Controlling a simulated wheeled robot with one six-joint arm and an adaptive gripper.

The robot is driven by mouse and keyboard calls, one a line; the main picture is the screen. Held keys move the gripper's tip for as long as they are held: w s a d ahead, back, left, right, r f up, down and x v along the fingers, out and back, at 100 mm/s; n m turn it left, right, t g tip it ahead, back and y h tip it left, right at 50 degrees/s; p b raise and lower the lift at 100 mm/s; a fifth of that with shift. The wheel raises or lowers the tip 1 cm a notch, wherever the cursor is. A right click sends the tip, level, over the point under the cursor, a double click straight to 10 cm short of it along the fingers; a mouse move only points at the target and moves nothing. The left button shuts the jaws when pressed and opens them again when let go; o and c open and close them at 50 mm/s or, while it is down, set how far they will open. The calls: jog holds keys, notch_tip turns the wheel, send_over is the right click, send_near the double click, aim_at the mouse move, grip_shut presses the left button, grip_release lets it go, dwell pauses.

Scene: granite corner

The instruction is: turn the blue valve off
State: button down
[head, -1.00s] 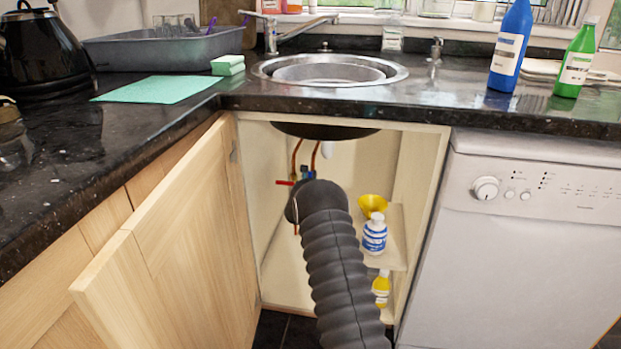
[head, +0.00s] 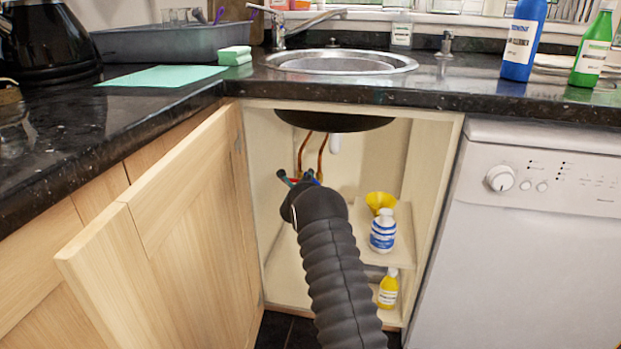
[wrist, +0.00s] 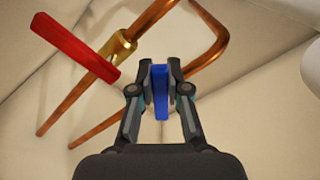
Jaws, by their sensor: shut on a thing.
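The blue valve handle (wrist: 161,92) is a flat bar seen nearly edge-on in the wrist view. My gripper (wrist: 160,88) is shut on it, with one finger pressed to each side. The pipe behind the handle is mostly hidden by the fingers. In the head view my gripper (head: 303,178) is inside the open cabinet under the sink, in front of the copper pipes (head: 321,155). My dark ribbed arm hides most of the valve there.
A red valve lever (wrist: 75,46) on a brass body (wrist: 121,45) sits close on the left. The open cabinet door (head: 165,240) stands left of my arm. A shelf with a white-and-blue bottle (head: 383,231) and yellow funnel (head: 380,202) is to the right.

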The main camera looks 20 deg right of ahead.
jog(key=n, duration=0.2)
jog(key=f+n, duration=0.1)
jog(key=shift+w+a+f+n, duration=0.1)
jog(key=shift+w+a+n, duration=0.1)
jog(key=shift+a+n, duration=0.2)
jog(key=shift+w+a+f+n, duration=0.1)
jog(key=shift+f+n, duration=0.25)
jog(key=shift+n, duration=0.65)
jog(key=shift+f+n, duration=0.35)
jog(key=shift+n, duration=0.65)
jog(key=c, duration=1.1)
grip_release()
jog(key=shift+f, duration=0.1)
jog(key=v, duration=1.2)
